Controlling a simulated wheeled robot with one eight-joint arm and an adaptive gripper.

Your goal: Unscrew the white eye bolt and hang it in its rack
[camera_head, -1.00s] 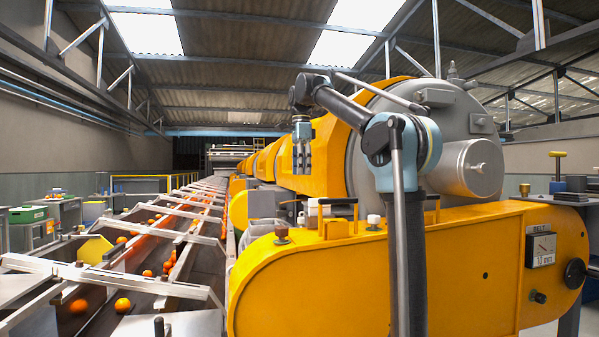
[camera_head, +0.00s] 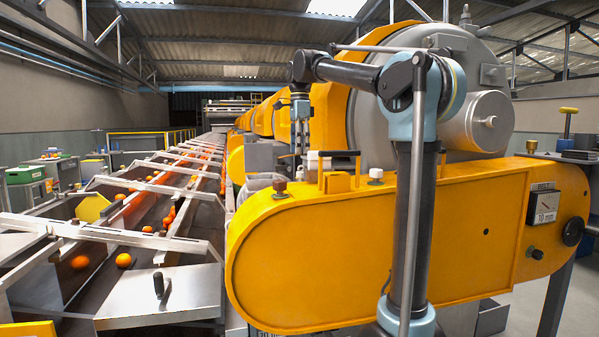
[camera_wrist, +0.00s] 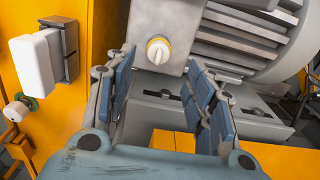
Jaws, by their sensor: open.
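In the wrist view, a white round fitting with a yellow ring (camera_wrist: 158,50) sits on a grey metal block, beyond and between my fingers. It could be the white eye bolt seen end-on; I cannot tell for sure, and no eye shows clearly. My gripper (camera_wrist: 162,88) is open with nothing between its blue-grey finger pads, apart from that fitting. In the head view my gripper (camera_head: 299,143) hangs with its fingers down beside the yellow machine housing. I cannot make out the eye bolt's rack.
The yellow guard (camera_head: 460,225) carries a white knob (camera_head: 376,175), a brown knob (camera_head: 279,187) and a black handle. A white box (camera_wrist: 37,62) is on the yellow panel at left in the wrist view. The conveyor with oranges (camera_head: 123,260) runs along the left.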

